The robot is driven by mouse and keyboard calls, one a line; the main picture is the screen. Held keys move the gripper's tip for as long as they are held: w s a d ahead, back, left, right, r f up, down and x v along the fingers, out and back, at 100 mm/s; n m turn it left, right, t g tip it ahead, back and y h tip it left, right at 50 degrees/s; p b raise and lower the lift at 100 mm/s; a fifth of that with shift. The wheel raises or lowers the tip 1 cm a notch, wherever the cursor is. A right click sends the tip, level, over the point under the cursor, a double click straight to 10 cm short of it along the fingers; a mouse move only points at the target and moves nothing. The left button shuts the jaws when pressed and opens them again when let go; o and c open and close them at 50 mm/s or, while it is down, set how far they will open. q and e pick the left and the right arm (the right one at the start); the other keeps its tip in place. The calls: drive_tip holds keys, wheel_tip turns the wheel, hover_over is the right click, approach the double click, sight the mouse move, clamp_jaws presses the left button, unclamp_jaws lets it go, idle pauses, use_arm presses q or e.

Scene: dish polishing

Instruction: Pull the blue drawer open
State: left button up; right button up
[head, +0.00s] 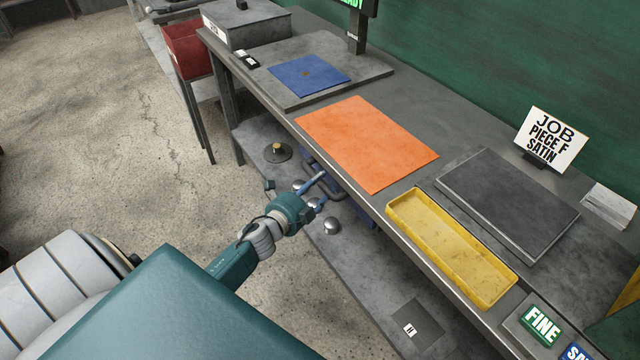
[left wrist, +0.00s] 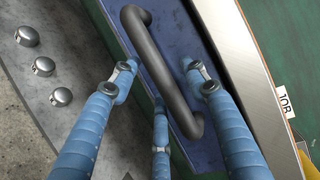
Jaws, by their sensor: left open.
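The blue drawer (left wrist: 172,22) sits under the front edge of the workbench; in the head view its blue front (head: 352,213) is partly hidden by my gripper. Its dark bar handle (left wrist: 160,65) crosses the middle of the left wrist view. My left gripper (head: 318,190) is at the handle, its blue fingers spread. In the left wrist view the open fingers (left wrist: 158,72) lie on either side of the handle, with a third finger below. I cannot tell whether any finger touches it. My right gripper is not in view.
An orange mat (head: 368,142), a yellow tray (head: 450,262) and a dark slab (head: 508,203) lie on the bench above. Several metal knobs (left wrist: 43,66) stand on the lower shelf beside the drawer. Open floor (head: 110,120) lies to the left.

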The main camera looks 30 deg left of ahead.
use_arm(q)
drive_tip(key=c, duration=1.1)
clamp_jaws()
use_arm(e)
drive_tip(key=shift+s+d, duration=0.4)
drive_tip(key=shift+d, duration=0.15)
